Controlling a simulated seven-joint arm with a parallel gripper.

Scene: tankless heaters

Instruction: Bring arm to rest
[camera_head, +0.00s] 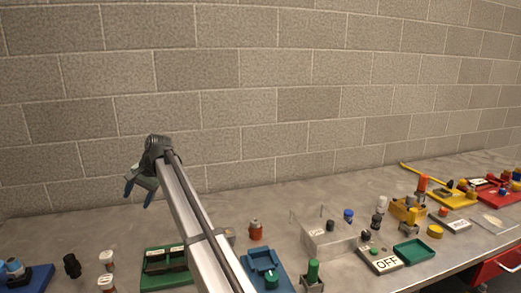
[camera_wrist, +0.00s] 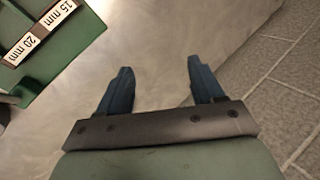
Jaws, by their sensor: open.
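My gripper (camera_head: 138,190) hangs at the end of my outstretched arm in the head view, above the back left of the workbench (camera_head: 62,222) and near the block wall. In the wrist view my gripper (camera_wrist: 160,88) shows two dark blue fingers spread well apart, with nothing between them. Bare grey bench surface lies beyond the fingertips. The gripper touches no object that I can see.
A green tray (camera_wrist: 75,40) labelled 15 mm and 20 mm lies left of the fingers. The block wall (camera_head: 260,80) runs behind the bench. A clear box (camera_head: 322,240), an OFF sign (camera_head: 384,262) and several coloured parts crowd the front and right.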

